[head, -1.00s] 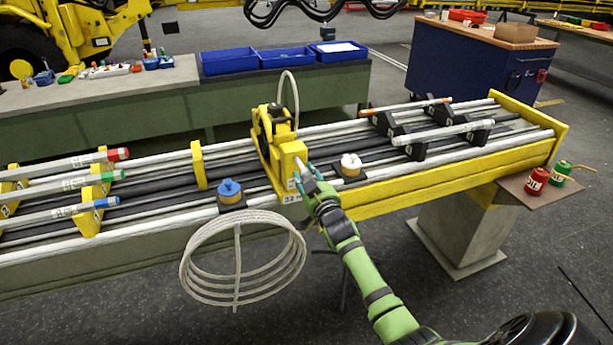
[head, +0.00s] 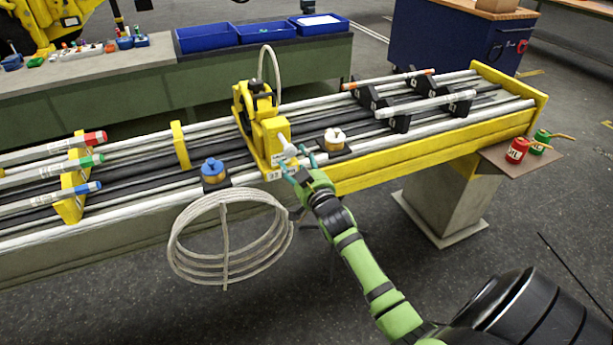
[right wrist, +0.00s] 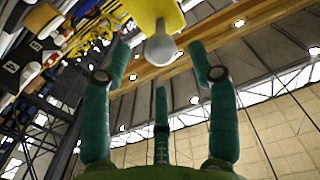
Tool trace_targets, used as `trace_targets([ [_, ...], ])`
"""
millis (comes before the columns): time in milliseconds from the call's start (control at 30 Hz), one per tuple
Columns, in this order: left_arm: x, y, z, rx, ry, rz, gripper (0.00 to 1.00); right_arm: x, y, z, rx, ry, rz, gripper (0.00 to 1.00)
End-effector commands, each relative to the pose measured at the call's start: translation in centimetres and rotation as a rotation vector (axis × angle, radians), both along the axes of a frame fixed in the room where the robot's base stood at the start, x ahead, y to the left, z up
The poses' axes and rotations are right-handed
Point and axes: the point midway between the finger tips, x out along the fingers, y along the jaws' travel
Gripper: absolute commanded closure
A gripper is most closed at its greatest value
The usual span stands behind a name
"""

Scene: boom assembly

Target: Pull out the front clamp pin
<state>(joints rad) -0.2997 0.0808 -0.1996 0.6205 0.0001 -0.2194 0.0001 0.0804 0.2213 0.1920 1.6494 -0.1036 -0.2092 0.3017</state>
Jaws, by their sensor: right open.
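The front clamp pin shows its pale grey round knob (head: 289,150) at the front of the yellow clamp block (head: 270,138). In the right wrist view the knob (right wrist: 160,48) sticks out of the yellow block (right wrist: 155,12), just beyond and between my fingertips. My right gripper (head: 298,160) is open at the front of the clamp, with its teal fingers spread on either side of the knob. The fingers (right wrist: 160,65) do not appear to touch the knob. My left gripper is not in view.
A blue-capped fitting (head: 213,172) stands left of the clamp and a white-capped one (head: 334,139) close to its right. A coiled pale hose (head: 226,240) hangs in front of the boom.

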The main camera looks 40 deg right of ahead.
Motion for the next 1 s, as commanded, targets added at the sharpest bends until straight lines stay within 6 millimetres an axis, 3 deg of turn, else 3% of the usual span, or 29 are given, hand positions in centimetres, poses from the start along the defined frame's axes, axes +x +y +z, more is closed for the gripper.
trace_targets([
  [100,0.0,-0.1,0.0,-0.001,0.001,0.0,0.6,-2.6,0.6,-0.2,0.002,0.003,0.0,0.4],
  [333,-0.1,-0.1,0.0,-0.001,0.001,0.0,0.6,-5.8,1.4,-0.1,0.001,0.002,0.0,0.4],
  [1000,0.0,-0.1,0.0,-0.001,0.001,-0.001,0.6,-6.5,1.6,0.0,0.0,0.002,0.0,0.4],
])
